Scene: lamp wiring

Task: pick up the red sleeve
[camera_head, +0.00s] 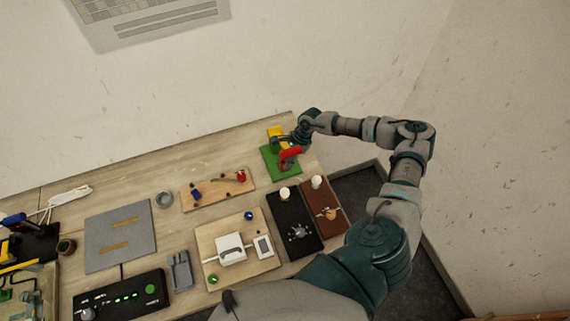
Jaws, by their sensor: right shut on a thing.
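My right gripper (282,146) is over the green mat (268,160) at the back right of the table. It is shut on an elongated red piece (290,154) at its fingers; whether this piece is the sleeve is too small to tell. Part of the red piece is hidden by the gripper. A second, smaller red piece (241,175) stands on the wooden board (217,191) to the left, apart from the gripper. My left gripper is not in view.
A yellow block (277,131) is behind the green mat. Black (291,235) and brown (327,219) panels with pale knobs lie in front of it. A board with a white box (230,249), a grey plate (120,236) and a black control box (123,300) fill the table's left and front.

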